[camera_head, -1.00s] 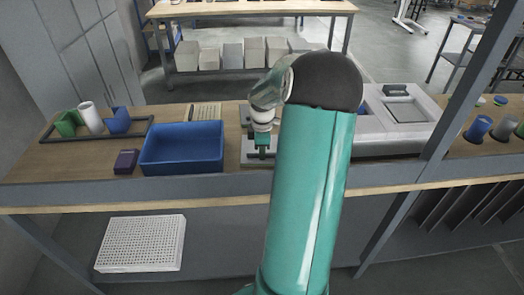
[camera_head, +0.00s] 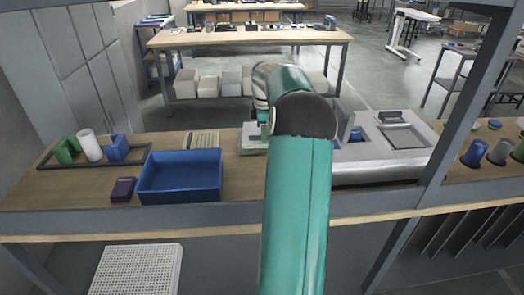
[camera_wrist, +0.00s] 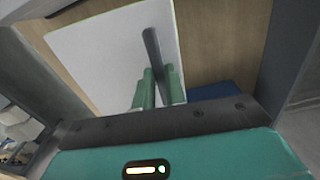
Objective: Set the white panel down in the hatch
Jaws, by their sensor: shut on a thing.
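The white panel (camera_wrist: 95,55) fills much of the upper wrist view, with a dark upright handle (camera_wrist: 153,48) on it. My gripper (camera_wrist: 158,85) has its green fingers shut on that handle. In the head view my own arm hides most of the gripper; a pale plate edge (camera_head: 252,146) shows left of the arm, and I cannot tell for sure that it is the panel. A grey-white housing (camera_head: 375,172) stands right of the arm, with a square framed recess (camera_head: 403,136) in its top that looks like the hatch. The panel is apart from this recess.
A blue bin (camera_head: 180,178) stands on the wooden bench left of my arm, beside a small dark purple box (camera_head: 123,188). A rack (camera_head: 95,152) holds green, white and blue pieces. A grey post (camera_head: 440,125) rises at the right. Cups (camera_head: 475,153) stand beyond it.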

